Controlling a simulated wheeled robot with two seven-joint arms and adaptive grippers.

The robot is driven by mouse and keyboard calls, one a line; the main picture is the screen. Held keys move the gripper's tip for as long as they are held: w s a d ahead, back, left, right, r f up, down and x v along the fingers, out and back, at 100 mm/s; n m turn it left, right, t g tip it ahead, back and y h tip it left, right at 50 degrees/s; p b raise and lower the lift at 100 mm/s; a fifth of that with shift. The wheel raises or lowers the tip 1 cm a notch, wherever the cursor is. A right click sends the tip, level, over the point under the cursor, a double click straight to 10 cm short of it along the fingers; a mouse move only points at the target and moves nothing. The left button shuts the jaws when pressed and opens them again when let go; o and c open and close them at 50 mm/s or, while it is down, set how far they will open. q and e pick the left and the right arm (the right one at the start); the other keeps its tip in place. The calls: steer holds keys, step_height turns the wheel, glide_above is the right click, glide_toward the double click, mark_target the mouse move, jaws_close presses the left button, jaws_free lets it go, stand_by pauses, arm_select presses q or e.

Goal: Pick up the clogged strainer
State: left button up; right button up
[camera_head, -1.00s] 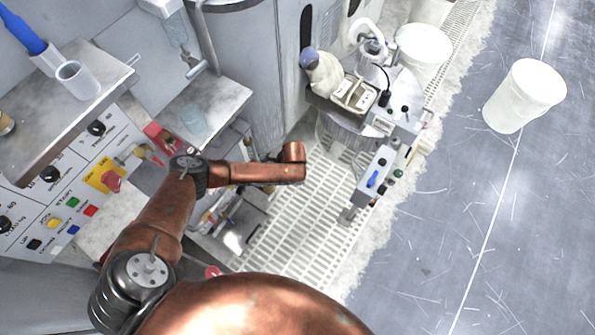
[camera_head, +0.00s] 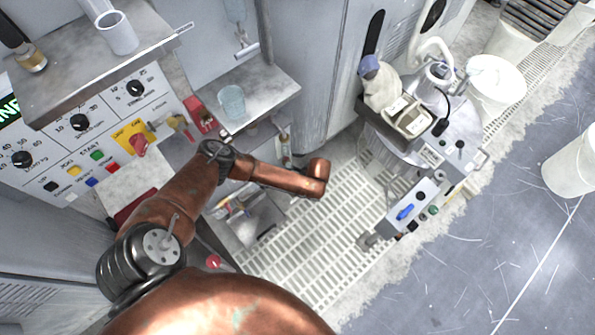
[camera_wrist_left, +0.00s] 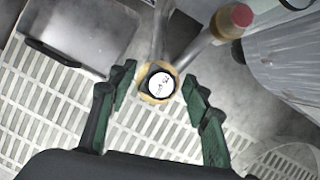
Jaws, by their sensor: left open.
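In the left wrist view a round fitting (camera_wrist_left: 158,83) has a yellow-brown rim and a black ring around a white face with dark marks. It joins grey pipes, one ending in a red cap (camera_wrist_left: 236,16). It looks like the strainer, but I cannot tell for certain, nor whether it is clogged. My left gripper (camera_wrist_left: 160,78) is open, with one green-padded finger on each side of the fitting; I see no clear contact. In the head view my copper arm hides this gripper, and I cannot make out the strainer. My right gripper is not in view.
A wheeled unit (camera_head: 425,195) stands at right on the floor grating (camera_head: 300,235). Grey floor at far right is mostly open, with a white bucket (camera_head: 572,162).

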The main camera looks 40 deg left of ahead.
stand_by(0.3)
arm_select(q)
steer(key=shift+f, duration=0.1)
jaws_close()
